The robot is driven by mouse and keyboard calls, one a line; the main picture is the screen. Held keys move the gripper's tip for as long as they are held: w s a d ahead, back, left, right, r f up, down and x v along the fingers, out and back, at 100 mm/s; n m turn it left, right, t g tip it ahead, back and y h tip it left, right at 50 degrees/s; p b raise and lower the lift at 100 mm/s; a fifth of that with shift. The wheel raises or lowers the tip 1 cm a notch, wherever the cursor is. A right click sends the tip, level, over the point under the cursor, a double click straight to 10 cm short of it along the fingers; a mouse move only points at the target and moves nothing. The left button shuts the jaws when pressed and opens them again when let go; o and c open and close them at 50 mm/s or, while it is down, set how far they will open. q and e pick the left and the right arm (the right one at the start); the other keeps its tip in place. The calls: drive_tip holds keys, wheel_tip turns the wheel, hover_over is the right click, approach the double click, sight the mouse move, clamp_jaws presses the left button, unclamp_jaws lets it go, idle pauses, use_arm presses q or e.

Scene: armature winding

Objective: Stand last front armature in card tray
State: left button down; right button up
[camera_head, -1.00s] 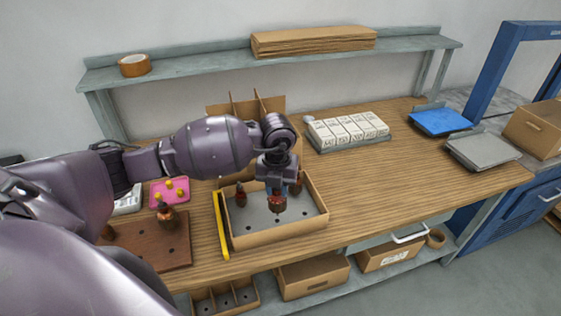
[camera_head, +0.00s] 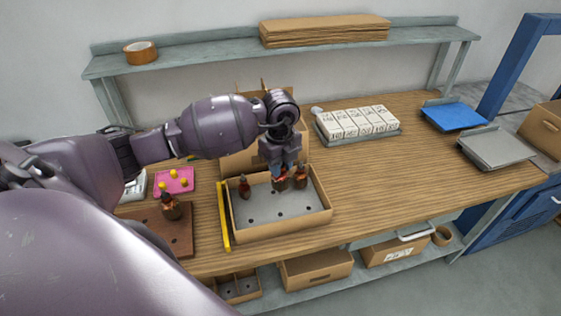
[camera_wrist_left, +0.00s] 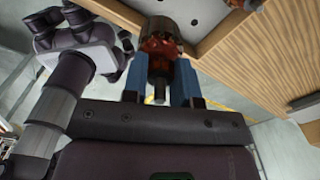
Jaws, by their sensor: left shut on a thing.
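My left gripper (camera_head: 281,170) is shut on a copper-and-dark armature (camera_head: 280,183) at the back of the card tray (camera_head: 283,228). In the left wrist view the blue fingers of the gripper (camera_wrist_left: 160,84) close on the shaft of the armature (camera_wrist_left: 160,40). I cannot tell whether its lower end touches the tray floor. Two other armatures stand in the tray: one at the back left (camera_head: 244,188) and one at the back right (camera_head: 301,177), close beside the held one. My right gripper is out of view.
A brown wooden block (camera_head: 180,242) left of the tray bears another armature (camera_head: 171,207). A yellow strip (camera_head: 223,217) lies along the tray's left wall. A pink pad (camera_head: 174,181) and a rack of white boxes (camera_head: 360,122) are nearby. The tray's front floor is clear.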

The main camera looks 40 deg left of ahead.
sight(280, 193)
use_arm(q)
drive_tip(key=shift+f, duration=0.6)
drive_tip(key=shift+f+b, duration=0.6)
drive_tip(key=shift+f, duration=0.05)
drive_tip(key=shift+f+b, duration=0.65)
drive_tip(key=shift+f, duration=0.3)
drive_tip(key=shift+f+b, duration=1.6)
drive_tip(key=shift+f, duration=0.5)
drive_tip(key=shift+f+b, duration=0.5)
drive_tip(key=shift+f, duration=0.1)
drive_tip(key=shift+r, duration=0.15)
drive_tip(key=shift+f, duration=0.55)
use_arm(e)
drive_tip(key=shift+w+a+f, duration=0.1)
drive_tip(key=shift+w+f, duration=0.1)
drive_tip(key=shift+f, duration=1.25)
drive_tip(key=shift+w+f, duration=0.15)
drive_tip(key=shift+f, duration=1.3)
use_arm(q)
drive_tip(key=shift+f+b, duration=0.4)
drive_tip(key=shift+f, duration=0.15)
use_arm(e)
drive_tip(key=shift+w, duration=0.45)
